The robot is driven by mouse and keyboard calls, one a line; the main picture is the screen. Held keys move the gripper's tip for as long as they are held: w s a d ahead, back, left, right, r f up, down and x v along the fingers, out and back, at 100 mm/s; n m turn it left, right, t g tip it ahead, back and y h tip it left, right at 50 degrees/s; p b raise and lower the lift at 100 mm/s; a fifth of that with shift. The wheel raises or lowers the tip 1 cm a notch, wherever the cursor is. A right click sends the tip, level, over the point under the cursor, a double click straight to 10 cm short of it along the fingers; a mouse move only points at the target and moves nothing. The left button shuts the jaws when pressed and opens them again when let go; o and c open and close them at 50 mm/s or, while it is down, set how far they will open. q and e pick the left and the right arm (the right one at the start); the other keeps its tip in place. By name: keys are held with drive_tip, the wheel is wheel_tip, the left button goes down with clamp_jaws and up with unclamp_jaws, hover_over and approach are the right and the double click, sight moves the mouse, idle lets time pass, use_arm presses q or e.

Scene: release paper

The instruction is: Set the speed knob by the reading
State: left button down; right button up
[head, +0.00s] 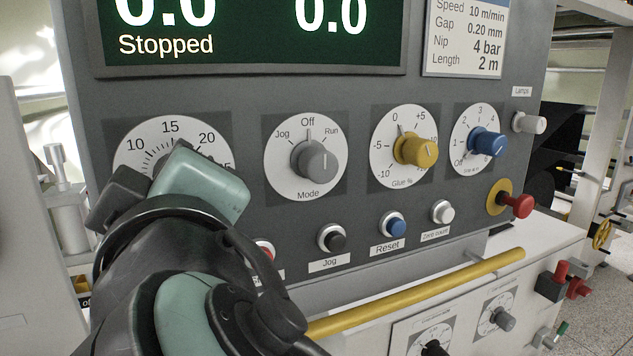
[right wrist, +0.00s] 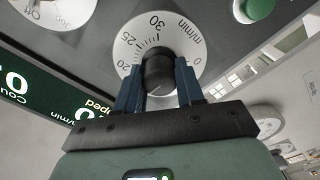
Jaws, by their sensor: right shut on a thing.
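The speed dial (head: 133,152) is a white disc on the grey panel, largely hidden by my right gripper (head: 178,165) in the head view. In the right wrist view the dial (right wrist: 130,45) appears turned over, marked in m/min with 0, 20, 25 and 30 visible. Its black knob (right wrist: 158,75) sits between the two blue fingers of my right gripper (right wrist: 158,70), which is shut on it. I cannot read the knob's pointer. The screen (head: 250,35) shows 0.0, 0.0 and "Stopped". A card (head: 466,38) reads Speed 10 m/min. My left gripper is out of view.
Right of the speed dial are the grey Mode knob (head: 315,160), yellow Glue knob (head: 415,150) and blue knob (head: 487,143). Below are Jog (head: 334,238), Reset (head: 393,225) and Zero count (head: 442,212) buttons. A red knob (head: 517,205) and a yellow rail (head: 420,292) stick out.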

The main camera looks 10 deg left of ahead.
drive_tip(key=m, duration=0.4)
drive_tip(key=shift+b, duration=0.35)
drive_tip(key=shift+r+m, duration=0.1)
drive_tip(key=shift+m, duration=1.7)
drive_tip(key=shift+d, duration=0.1)
drive_tip(key=o, duration=1)
drive_tip(key=shift+w+b, duration=0.1)
drive_tip(key=shift+b, duration=0.2)
drive_tip(key=shift+o, duration=0.2)
